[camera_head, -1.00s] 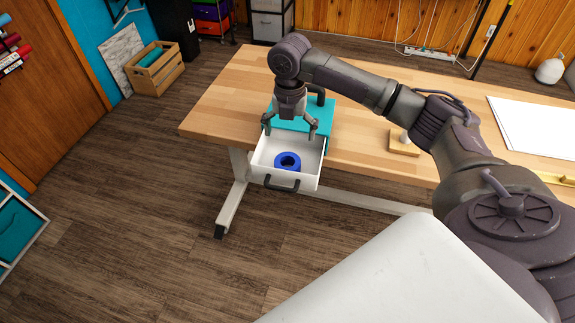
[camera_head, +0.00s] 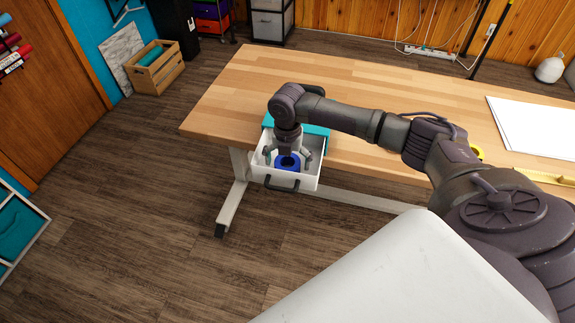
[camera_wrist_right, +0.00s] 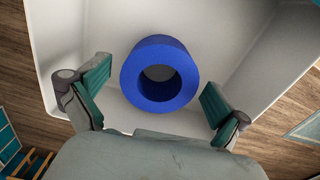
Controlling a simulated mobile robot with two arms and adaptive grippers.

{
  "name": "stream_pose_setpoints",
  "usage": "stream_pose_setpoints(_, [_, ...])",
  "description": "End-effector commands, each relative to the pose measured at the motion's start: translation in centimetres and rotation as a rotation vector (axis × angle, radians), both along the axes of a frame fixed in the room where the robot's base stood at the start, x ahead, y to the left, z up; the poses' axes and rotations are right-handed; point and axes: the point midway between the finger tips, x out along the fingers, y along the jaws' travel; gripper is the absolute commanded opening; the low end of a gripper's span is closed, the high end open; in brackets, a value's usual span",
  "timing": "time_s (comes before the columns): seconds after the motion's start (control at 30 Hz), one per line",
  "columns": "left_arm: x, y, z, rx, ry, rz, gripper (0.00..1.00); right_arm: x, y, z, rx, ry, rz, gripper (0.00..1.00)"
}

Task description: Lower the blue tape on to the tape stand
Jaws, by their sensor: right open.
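The blue tape (camera_head: 287,163) lies in the open white drawer (camera_head: 308,182) at the table's front left edge. In the right wrist view the blue tape (camera_wrist_right: 160,96) is a thick ring with an open centre, resting on the drawer floor (camera_wrist_right: 218,35). My right gripper (camera_head: 289,156) is open above the tape. One finger (camera_wrist_right: 92,85) is left of the tape and the other (camera_wrist_right: 215,105) right of it, both apart from it. The tape stand is hidden behind my right arm. My left gripper is out of view.
A yellow roll (camera_head: 478,152) shows just past my arm. White sheets (camera_head: 530,125) lie at the right. The table's back left is clear.

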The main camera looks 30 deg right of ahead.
Motion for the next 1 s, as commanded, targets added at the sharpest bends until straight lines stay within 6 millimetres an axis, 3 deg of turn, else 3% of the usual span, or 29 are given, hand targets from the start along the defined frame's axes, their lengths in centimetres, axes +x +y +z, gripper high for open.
stream_pose_setpoints(0.07, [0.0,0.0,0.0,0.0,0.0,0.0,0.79,0.0,0.0,0.0,0.0,0.0,0.0,1.0])
stream_pose_setpoints(0.43, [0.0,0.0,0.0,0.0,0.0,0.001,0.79,0.0,0.0,0.1,0.0,0.0,0.0,0.41])
stream_pose_setpoints(0.73, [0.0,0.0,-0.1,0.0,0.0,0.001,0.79,0.0,0.0,0.8,0.001,-0.001,-0.001,0.4])
stream_pose_setpoints(1.0, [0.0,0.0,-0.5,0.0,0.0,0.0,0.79,0.1,0.0,5.9,0.001,-0.005,0.0,0.4])
